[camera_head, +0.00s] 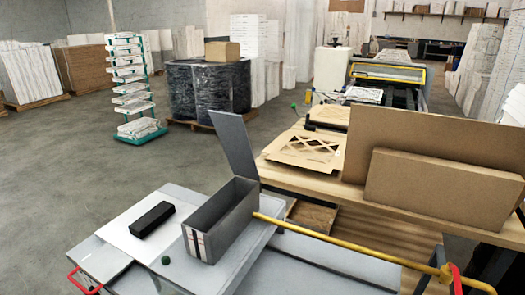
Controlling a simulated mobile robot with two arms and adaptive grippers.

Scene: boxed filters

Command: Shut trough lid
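The grey trough (205,245) stands on a light grey work surface at the lower middle of the head view. It is a long, narrow, open-topped box with striped marks on its near end. Its flat grey lid (235,150) stands up at the far end, tilted back to the left, so the trough is open. Its inside looks empty as far as I can see. Neither of my grippers is in view.
A black block (152,218) lies left of the trough, and a small green knob (165,260) is in front. A yellow bar (340,248) runs from the trough's right side. A wooden bench (355,225) with cardboard panels (440,190) stands at right.

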